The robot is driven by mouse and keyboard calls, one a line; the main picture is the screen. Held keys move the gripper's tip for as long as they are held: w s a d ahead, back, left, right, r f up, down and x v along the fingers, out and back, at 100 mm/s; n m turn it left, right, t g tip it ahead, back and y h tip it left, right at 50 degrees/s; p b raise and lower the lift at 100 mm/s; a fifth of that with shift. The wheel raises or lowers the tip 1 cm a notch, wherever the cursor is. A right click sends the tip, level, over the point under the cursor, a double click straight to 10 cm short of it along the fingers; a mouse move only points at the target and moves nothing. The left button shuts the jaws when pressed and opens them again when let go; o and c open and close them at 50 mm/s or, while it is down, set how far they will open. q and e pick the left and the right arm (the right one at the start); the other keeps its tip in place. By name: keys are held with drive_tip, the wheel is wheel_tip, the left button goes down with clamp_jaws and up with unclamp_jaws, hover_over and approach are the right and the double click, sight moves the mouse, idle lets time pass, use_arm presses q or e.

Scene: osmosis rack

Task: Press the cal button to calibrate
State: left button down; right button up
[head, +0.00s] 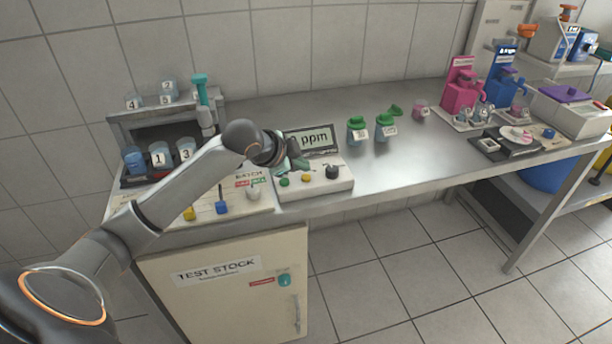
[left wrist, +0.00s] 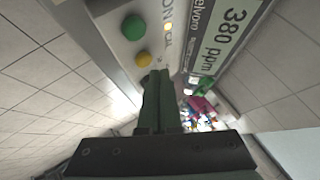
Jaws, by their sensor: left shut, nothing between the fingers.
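The meter (head: 318,188) is a white box with a raised display (head: 315,139) on the steel bench. The display reads 380 ppm in the left wrist view (left wrist: 236,42). Its front panel has a green button (head: 284,182), a yellow button (head: 306,178) and a black knob (head: 332,172). In the left wrist view the green button (left wrist: 133,27) and yellow button (left wrist: 143,59) lie just ahead of my left fingertips; lettering beside the yellow one seems to read CAL. My left gripper (left wrist: 160,76) is shut and empty, its tips close to the yellow button. I cannot tell whether they touch.
A panel with yellow, blue and white knobs (head: 222,207) adjoins the meter at left, below a rack of numbered cups (head: 160,157). Green-lidded jars (head: 357,130) stand to the right. Pink and blue dispensers (head: 462,92) are farther right. The bench middle is clear.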

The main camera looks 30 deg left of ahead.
use_arm(q)
drive_tip(key=shift+f, duration=0.1)
drive_tip(key=shift+f, duration=0.25)
drive_tip(key=shift+f, duration=0.55)
idle(0.8)
drive_tip(key=shift+p, duration=0.3)
drive_tip(key=shift+r+p, duration=0.9)
drive_tip(key=shift+p, duration=0.3)
